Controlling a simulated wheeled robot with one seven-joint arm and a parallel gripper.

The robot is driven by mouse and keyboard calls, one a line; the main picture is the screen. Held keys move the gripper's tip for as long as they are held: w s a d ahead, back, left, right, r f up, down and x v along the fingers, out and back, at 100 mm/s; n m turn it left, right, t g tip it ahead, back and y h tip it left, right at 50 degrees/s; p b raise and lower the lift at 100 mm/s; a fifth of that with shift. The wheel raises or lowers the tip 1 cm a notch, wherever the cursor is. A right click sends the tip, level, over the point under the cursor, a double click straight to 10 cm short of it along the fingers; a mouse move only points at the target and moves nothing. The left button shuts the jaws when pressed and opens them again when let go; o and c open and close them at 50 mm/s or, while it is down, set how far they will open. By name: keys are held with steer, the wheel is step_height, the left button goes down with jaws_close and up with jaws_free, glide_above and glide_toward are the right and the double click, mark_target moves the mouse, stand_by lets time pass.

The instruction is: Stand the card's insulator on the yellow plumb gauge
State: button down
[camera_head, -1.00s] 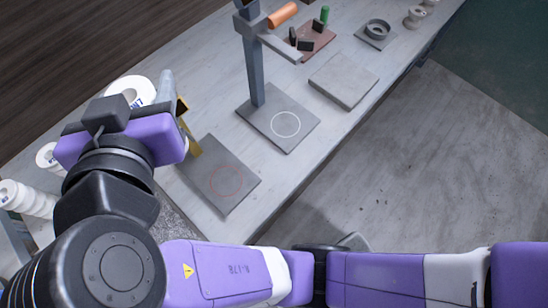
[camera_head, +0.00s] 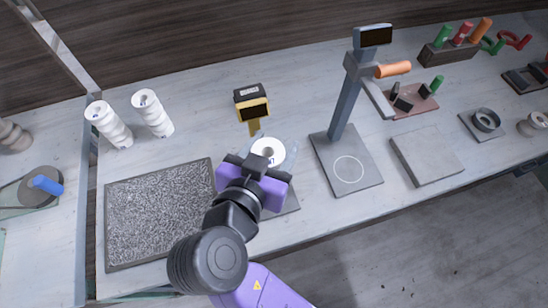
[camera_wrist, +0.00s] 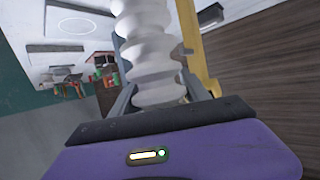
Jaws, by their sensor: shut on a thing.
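My gripper (camera_head: 266,164) is shut on a white ribbed insulator (camera_head: 267,149), whose round top end with a dark hole shows in the head view. In the wrist view the insulator (camera_wrist: 153,50) runs between the two grey fingers of my gripper (camera_wrist: 150,62). The yellow plumb gauge (camera_head: 254,128) has a dark display head and stands just behind the insulator; its yellow post (camera_wrist: 196,45) shows close beside it in the wrist view. Its grey base plate (camera_head: 290,201) is mostly hidden by my gripper. I cannot tell whether the insulator touches the plate. The card is not clearly seen.
Two white insulators (camera_head: 108,126) (camera_head: 152,114) stand at the back left. A speckled grey mat (camera_head: 155,215) lies left of my gripper. A grey column gauge (camera_head: 345,110) with a circled base stands close on the right. A bare grey slab (camera_head: 426,155) lies beyond it.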

steer(key=shift+f, duration=2.85)
steer(key=shift+f, duration=0.1)
steer(key=c, duration=0.5)
jaws_free()
steer(key=shift+f, duration=0.1)
steer(key=b+v, duration=0.1)
steer(key=v, duration=1.1)
steer(key=shift+b, duration=0.4)
